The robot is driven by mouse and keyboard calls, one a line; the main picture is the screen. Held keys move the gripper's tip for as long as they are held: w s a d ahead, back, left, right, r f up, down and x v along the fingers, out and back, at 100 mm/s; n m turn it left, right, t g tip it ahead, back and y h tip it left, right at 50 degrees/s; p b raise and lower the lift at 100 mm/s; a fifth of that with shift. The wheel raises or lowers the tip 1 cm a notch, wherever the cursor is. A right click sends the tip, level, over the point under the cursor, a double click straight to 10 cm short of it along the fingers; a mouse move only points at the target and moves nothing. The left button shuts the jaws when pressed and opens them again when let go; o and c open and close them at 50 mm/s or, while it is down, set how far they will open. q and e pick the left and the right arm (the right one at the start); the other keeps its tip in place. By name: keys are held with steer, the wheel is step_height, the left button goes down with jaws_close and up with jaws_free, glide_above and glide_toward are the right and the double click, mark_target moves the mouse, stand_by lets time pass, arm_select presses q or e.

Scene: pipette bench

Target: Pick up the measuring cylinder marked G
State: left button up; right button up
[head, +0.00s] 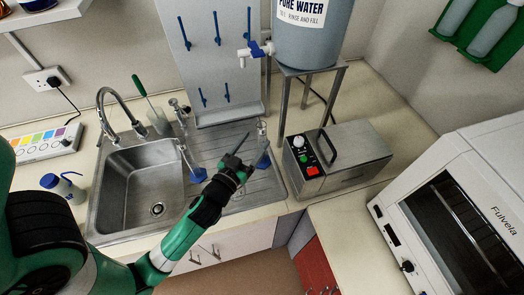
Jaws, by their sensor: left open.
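Two clear measuring cylinders with blue bases stand on the steel drainboard (225,140). The left cylinder (195,172) is beside the sink bowl. The right cylinder (262,130) is just beyond my left gripper, which partly covers it. I cannot read a letter G on either one. My left gripper (250,147) is open over the drainboard, with its fingers pointing away toward the back wall and close to the right cylinder. I cannot tell whether they touch it or are around it. My right gripper is not in view.
A sink (150,185) with a tap (118,110) lies to the left. A peg board (215,60) stands behind the drainboard. A metal box with a handle (340,155) and a water tank on a stand (310,40) are to the right. A white oven (450,210) is farther right.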

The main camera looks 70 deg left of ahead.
mark_target(261, 131)
arm_select(q)
steer(key=x, duration=0.3)
steer(key=shift+w+a+r, duration=0.2)
steer(key=shift+w+a, duration=0.1)
steer(key=shift+w+a+f+p, duration=0.1)
steer(key=shift+w+a+p, duration=0.15)
steer(key=shift+w+p, duration=0.05)
steer(key=x, duration=0.2)
steer(key=p+x, duration=0.1)
steer(key=x, duration=0.2)
steer(key=shift+s+a, duration=0.1)
steer(key=shift+a, duration=0.3)
jaws_close()
stand_by(0.4)
